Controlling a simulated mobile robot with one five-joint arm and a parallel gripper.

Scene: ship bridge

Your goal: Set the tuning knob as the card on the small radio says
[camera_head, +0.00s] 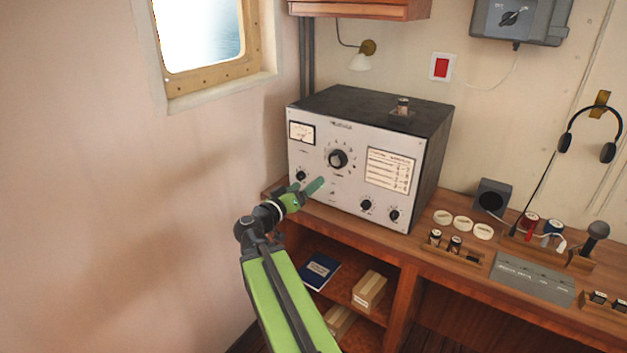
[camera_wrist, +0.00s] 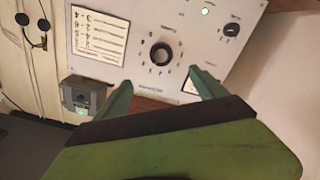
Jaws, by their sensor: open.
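A white-fronted radio (camera_head: 357,190) with a dark top stands on the wooden desk. Its large black dial knob (camera_head: 338,159) sits mid-panel inside a ring of marks; it also shows in the wrist view (camera_wrist: 162,55), which is upside down. I cannot read its pointer setting. A cream card (camera_head: 390,170) with lines and numbers is on the panel's right side; it also shows in the wrist view (camera_wrist: 95,33), too small to read surely. My gripper (camera_head: 310,186) is open and empty, below and left of the dial knob, apart from it.
Smaller knobs (camera_head: 366,205) are low on the panel. A grey wall box (camera_head: 515,20) with a knob hangs at upper right. A speaker (camera_head: 491,196), headset (camera_head: 586,133) and microphone (camera_head: 596,232) are to the right. A wooden cabinet (camera_head: 358,10) hangs above.

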